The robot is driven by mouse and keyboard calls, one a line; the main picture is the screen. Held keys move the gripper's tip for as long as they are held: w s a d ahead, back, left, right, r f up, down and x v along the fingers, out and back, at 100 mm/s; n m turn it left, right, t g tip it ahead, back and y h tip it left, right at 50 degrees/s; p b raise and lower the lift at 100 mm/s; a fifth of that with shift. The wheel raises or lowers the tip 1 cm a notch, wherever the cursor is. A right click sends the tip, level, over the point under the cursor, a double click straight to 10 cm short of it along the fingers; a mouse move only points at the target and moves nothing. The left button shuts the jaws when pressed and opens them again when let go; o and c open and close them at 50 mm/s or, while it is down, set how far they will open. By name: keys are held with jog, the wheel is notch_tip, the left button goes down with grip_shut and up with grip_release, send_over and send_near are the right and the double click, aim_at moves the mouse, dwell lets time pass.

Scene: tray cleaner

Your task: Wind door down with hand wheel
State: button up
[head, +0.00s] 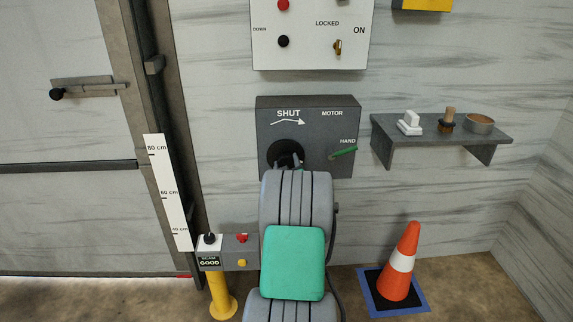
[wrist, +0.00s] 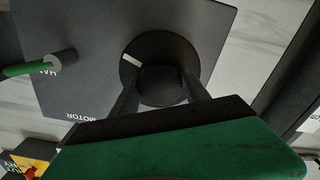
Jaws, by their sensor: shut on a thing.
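The hand wheel (head: 283,152) is a small black disc on the front of a grey box (head: 308,108) marked SHUT, MOTOR and HAND. In the wrist view the wheel (wrist: 130,62) has a white mark on its rim and a dark round hub (wrist: 160,82). My gripper (wrist: 160,92) is shut on the hub, with one finger on each side. In the head view my arm hides the wheel's lower part. The green lever (head: 344,153) points toward HAND. The pale panelled door (head: 70,215) is at the left, its lower edge near floor level.
A white height scale (head: 167,190) stands beside the door frame. Above the box is a white switch panel (head: 310,40). A beam station (head: 225,258) on a yellow post shows GOOD. A shelf (head: 435,128) and an orange cone (head: 400,262) are at the right.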

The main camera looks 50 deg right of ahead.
jog(key=c, duration=0.4)
jog(key=shift+f+m+b, duration=0.1)
jog(key=shift+m+b, duration=0.25)
jog(key=shift+m, duration=0.05)
jog(key=m+b, duration=0.3)
jog(key=m, duration=0.1)
jog(key=shift+f, duration=0.1)
jog(key=m+b, duration=0.3)
jog(key=m, duration=0.3)
dwell(0.4)
jog(key=o, duration=1.4)
jog(key=shift+r, duration=0.2)
